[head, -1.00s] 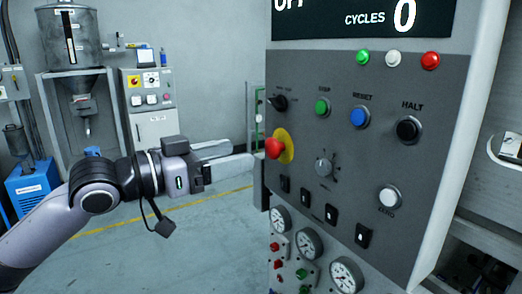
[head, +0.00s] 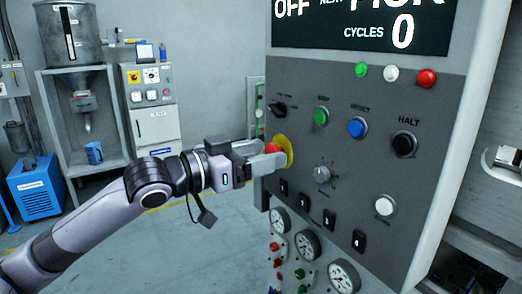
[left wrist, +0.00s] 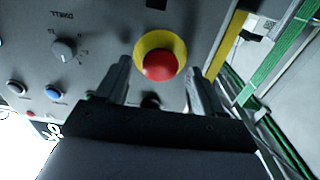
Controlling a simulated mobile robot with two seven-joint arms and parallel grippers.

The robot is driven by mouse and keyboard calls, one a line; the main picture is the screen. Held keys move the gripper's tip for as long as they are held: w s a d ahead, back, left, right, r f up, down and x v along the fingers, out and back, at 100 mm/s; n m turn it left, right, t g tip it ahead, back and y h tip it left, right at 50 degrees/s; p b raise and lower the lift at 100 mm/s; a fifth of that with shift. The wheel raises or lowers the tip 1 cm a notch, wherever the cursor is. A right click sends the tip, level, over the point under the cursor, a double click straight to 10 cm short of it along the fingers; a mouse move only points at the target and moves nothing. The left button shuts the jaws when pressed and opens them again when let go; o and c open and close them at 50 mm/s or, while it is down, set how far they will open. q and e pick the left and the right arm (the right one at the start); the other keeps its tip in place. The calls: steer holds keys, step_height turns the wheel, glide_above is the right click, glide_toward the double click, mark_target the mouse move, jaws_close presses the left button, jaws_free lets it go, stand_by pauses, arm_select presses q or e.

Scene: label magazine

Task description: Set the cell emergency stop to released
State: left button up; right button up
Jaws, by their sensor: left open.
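The emergency stop is a red mushroom button (head: 272,149) on a yellow round plate (head: 289,151), at the left edge of the grey control panel (head: 360,185). In the left wrist view the red button (left wrist: 160,66) lies between and just beyond my open fingers, with the yellow plate (left wrist: 140,46) around it. My left gripper (head: 266,153) is open, its fingers on either side of the button in the head view. Whether a finger touches the button I cannot tell. My right gripper is not in view.
Black rocker switches and gauges (head: 306,245) are below. Open floor lies to the left.

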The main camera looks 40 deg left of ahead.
arm_select(q)
steer(key=shift+w+d, duration=0.1)
steer(key=shift+w, duration=0.05)
jaws_close()
steer(key=shift+b+v, duration=0.4)
steer(key=shift+v, duration=0.4)
steer(key=shift+c, duration=1.2)
jaws_free()
steer(key=shift+o, duration=1.2)
